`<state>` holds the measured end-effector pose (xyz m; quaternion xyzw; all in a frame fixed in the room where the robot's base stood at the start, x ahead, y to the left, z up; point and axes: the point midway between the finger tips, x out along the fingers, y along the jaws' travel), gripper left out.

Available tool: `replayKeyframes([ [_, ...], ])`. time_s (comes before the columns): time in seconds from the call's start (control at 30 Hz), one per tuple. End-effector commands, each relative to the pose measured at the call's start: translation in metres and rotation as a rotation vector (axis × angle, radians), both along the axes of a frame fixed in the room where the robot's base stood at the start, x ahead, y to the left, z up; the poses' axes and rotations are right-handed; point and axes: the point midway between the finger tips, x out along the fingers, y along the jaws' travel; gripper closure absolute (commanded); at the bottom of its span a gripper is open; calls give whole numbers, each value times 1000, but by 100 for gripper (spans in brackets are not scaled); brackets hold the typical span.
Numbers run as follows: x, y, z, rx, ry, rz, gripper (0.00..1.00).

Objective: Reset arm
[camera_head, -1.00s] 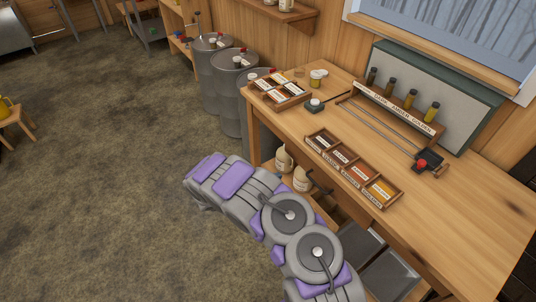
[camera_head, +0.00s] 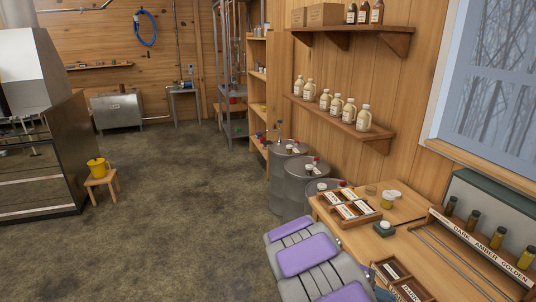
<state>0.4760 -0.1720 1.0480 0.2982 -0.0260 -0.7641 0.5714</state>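My arm, grey with purple panels, shows at the bottom of the view beside the wooden table's left edge. Its gripper end is not in the frame, so I cannot see its fingers or whether it holds anything. The wooden table (camera_head: 398,241) is at the lower right. It bears a sectioned tray with labelled cards (camera_head: 349,207), a small jar with yellow contents (camera_head: 387,201), a sample rack with dark and golden bottles (camera_head: 480,236) and a second sectioned tray (camera_head: 403,285), partly cut off.
Metal drums (camera_head: 290,180) stand behind the table. A yellow pot (camera_head: 97,167) sits on a small stool (camera_head: 102,183) at left, near a large dark evaporator (camera_head: 50,150). Wall shelves (camera_head: 345,122) hold several jugs. The floor (camera_head: 170,220) in the middle is clear.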

Motion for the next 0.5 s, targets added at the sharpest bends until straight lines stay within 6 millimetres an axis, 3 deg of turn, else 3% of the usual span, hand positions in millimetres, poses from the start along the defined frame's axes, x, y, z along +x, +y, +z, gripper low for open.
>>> replayKeyframes([
  [0.03, -14, -2, 13, 21, -36, -47, 100],
  [0.2, -60, 0, 41, 105, -142, -197, 100],
  [0.5, -140, 24, 71, 281, -313, -443, 100],
])
